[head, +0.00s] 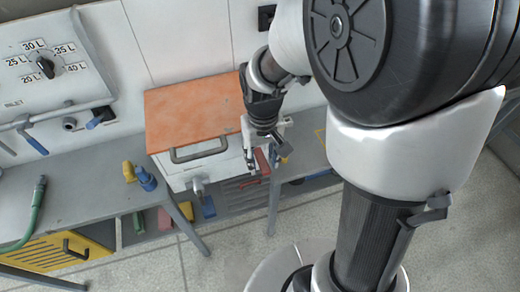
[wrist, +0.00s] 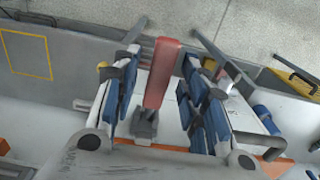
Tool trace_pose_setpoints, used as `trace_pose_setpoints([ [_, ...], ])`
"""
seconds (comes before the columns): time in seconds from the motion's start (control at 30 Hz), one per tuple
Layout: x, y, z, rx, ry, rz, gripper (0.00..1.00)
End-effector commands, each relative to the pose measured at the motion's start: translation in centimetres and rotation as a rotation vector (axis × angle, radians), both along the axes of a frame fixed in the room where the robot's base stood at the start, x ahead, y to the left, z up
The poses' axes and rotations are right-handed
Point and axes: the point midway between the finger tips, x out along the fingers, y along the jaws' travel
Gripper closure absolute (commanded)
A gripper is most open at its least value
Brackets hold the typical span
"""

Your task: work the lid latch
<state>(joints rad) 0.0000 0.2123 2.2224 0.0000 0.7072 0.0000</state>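The box has an orange lid (head: 195,108) and a white body (head: 180,180), with a grey handle on its front. The lid latch is a red lever (wrist: 161,75) on a grey base (wrist: 146,124) at the box's side in the wrist view. In the head view the red lever (head: 262,162) is partly hidden by my gripper (head: 257,160). In the wrist view my gripper (wrist: 163,85) is open, with blue-padded fingers on either side of the lever. Gaps show between the lever and both fingers. The orange lid edge (wrist: 180,149) lies at the bottom of the wrist view.
A grey bench (head: 75,185) at left carries a yellow and blue fitting (head: 140,175) and a green hose (head: 36,212). A dial panel (head: 45,67) stands behind it. A bench at right has a yellow outline (head: 320,138). The floor in front is clear.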

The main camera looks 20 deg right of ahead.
Motion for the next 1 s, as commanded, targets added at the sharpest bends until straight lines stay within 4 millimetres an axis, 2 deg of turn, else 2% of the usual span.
trace_pose_setpoints([
  [0.07,0.00,0.00,0.02,0.000,0.000,0.000,0.61],
  [0.67,0.02,0.00,0.05,0.000,0.000,0.000,1.00],
  [1.0,0.02,0.00,0.05,0.000,-0.001,0.000,1.00],
])
